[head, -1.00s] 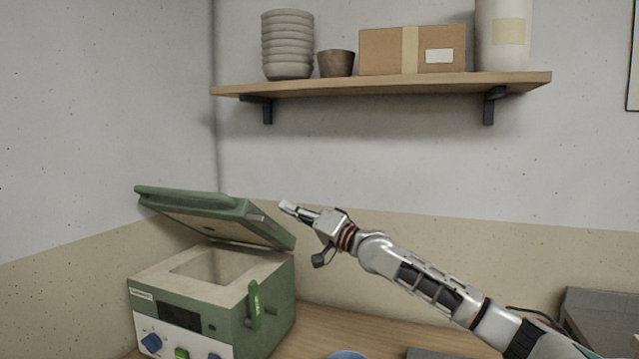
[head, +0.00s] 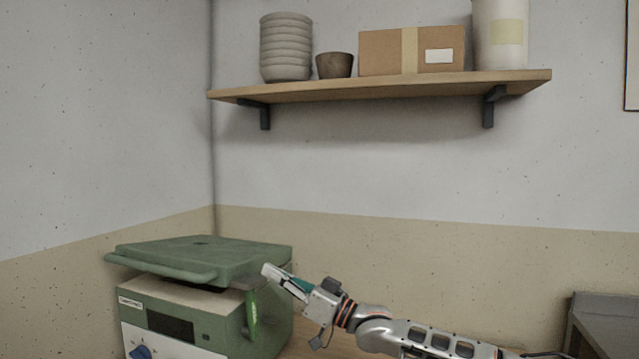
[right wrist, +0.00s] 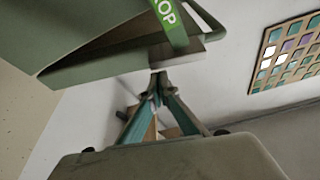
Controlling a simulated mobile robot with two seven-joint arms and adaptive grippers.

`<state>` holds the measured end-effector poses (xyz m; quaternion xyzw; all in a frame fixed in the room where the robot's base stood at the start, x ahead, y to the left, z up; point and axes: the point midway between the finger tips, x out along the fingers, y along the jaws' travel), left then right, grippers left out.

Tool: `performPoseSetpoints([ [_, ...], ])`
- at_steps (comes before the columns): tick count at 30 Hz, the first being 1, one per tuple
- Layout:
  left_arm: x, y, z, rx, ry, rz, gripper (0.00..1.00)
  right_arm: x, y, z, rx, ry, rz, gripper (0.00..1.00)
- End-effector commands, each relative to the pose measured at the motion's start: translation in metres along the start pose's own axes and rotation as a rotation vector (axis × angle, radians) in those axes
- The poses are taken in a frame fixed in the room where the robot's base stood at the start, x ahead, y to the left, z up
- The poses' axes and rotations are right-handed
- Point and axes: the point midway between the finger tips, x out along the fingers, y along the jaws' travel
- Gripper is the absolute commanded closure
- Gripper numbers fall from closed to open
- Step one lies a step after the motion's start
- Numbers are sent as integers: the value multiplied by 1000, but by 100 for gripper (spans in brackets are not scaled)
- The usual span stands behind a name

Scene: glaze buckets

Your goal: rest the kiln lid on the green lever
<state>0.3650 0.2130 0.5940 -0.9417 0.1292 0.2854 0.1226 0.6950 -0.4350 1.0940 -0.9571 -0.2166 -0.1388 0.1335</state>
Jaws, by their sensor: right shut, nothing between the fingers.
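The green kiln lid (head: 195,257) is low over the kiln body (head: 172,312), with a gap along the front. The green lever (head: 251,312) stands upright on the kiln's right side, its top close under the lid's right edge; I cannot tell whether they touch. In the right wrist view the lever (right wrist: 169,20) shows white lettering. My right gripper (head: 270,275) is shut and empty at the lid's right edge, beside the lever top. Its fingertips (right wrist: 158,80) meet close below the lever in the wrist view; contact is unclear. My left gripper is not in view.
The wooden shelf (head: 380,85) on the wall holds stacked bowls, a brown pot, a cardboard box and a white cylinder, well above the arm. A grey object (head: 605,318) stands at the right. A coloured tile chart (right wrist: 290,55) shows in the wrist view.

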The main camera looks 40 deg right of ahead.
Motion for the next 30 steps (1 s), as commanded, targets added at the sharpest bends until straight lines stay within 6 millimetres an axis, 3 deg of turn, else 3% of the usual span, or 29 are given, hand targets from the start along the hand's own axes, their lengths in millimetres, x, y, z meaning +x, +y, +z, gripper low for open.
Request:
performPoseSetpoints([
  [15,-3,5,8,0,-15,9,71,0,0,0,-5,0,-1,100],
  [27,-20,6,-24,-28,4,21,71,11,-11,-46,-10,7,1,100],
  [30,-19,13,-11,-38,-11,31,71,-3,-7,-35,-6,-3,5,100],
])
